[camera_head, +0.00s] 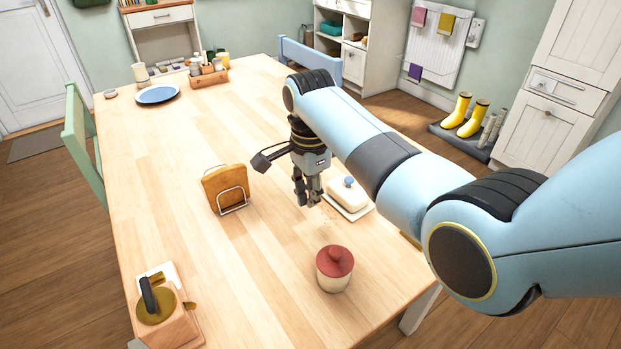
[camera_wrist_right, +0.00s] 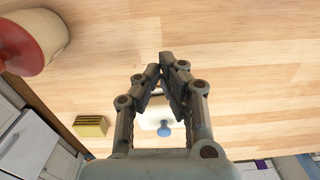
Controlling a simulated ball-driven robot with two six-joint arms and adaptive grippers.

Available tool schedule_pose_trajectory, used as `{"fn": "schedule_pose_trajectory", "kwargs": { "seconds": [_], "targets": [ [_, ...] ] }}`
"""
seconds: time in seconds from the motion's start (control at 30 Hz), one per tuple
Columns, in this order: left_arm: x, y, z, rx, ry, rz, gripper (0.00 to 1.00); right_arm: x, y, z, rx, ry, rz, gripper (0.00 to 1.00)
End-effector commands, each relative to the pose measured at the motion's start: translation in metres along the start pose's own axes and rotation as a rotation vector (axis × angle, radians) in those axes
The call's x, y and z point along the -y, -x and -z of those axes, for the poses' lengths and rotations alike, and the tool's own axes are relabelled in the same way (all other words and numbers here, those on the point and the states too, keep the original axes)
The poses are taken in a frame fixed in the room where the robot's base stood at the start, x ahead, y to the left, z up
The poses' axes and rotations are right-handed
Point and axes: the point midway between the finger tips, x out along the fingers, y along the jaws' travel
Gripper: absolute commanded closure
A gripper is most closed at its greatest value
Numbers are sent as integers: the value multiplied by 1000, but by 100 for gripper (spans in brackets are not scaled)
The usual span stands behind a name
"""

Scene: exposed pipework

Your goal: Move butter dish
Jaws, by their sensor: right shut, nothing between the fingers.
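The butter dish (camera_head: 348,193) is white with a blue knob and sits on a white base on the wooden table, near its right edge. My right gripper (camera_head: 308,198) is just left of the dish in the head view, pointing down, shut and empty. In the right wrist view the shut fingers (camera_wrist_right: 163,70) partly cover the dish, and its blue knob (camera_wrist_right: 164,129) shows between them. I see no grip on the dish. My left gripper is not in view.
A red-lidded jar (camera_head: 334,268) stands in front of the dish. A wire holder with brown slices (camera_head: 225,188) stands to the left. The table's middle (camera_head: 200,140) is clear.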

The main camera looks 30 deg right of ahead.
Motion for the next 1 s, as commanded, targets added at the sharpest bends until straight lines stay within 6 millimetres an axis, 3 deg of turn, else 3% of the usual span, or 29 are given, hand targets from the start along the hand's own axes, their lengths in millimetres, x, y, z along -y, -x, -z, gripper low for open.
{"fn": "schedule_pose_trajectory", "kwargs": {
  "seconds": [0.13, 0.3, 0.5, 0.7, 0.87, 1.0],
  "targets": [
    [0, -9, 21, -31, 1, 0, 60, -1, -32, 0, 0, 0, -3, 100],
    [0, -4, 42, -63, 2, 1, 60, 0, -27, 28, -2, -1, 1, 100],
    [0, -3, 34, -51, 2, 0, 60, 0, -27, 40, -1, 1, 1, 100],
    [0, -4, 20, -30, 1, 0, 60, 0, -27, 40, 0, 1, 1, 100],
    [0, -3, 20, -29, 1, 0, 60, 0, -27, 42, 0, 1, 1, 100],
    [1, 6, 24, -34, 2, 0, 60, 0, -24, 64, -4, -2, -1, 100]
  ]
}}
